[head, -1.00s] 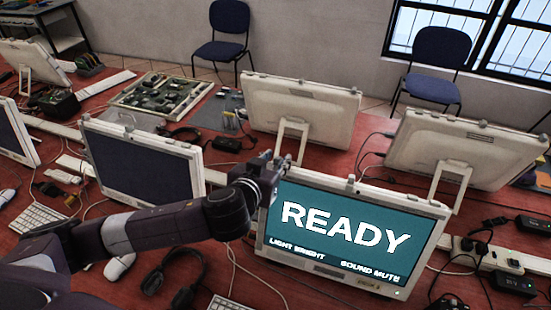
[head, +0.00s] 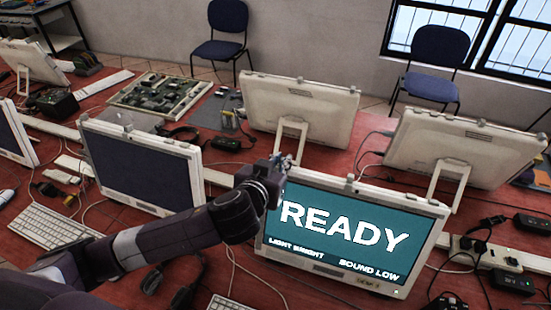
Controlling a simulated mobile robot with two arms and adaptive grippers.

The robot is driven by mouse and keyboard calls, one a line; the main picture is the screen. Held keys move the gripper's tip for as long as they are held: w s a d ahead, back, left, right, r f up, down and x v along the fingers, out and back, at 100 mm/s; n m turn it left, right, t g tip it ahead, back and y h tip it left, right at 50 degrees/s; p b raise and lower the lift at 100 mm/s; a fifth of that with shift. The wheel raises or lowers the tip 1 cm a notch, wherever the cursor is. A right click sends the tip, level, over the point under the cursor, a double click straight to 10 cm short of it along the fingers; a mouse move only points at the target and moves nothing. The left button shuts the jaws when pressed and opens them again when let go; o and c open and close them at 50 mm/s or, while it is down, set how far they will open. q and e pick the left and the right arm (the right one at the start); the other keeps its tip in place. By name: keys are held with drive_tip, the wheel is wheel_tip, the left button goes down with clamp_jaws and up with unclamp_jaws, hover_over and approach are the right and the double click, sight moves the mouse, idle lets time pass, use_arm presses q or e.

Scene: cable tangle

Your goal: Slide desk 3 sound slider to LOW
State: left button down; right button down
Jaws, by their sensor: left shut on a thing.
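The lit monitor (head: 340,230) shows READY, with LIGHT BRIGHT and SOUND LOW along the bottom of its teal screen. My left gripper (head: 283,160) is at the monitor's top left corner, shut on a small part there. The part is hidden by the fingers; given the SOUND reading, I take it to be the sound slider. A small knob (head: 350,178) stands on the monitor's top edge, to the right of the gripper. My right gripper is not in view.
A dark-screened monitor (head: 140,165) stands to the left. Two monitors seen from behind (head: 298,115) (head: 465,150) stand at the back. A keyboard (head: 45,230), cables and a power strip (head: 490,255) clutter the red table (head: 225,180).

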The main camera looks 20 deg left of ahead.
use_arm(q)
drive_tip(key=shift+d, duration=0.3)
drive_tip(key=shift+a, duration=0.1)
drive_tip(key=c, duration=2)
unclamp_jaws()
drive_tip(key=shift+o, duration=0.2)
drive_tip(key=v, duration=0.7)
drive_tip(key=shift+s, duration=0.25)
drive_tip(key=shift+r, duration=0.15)
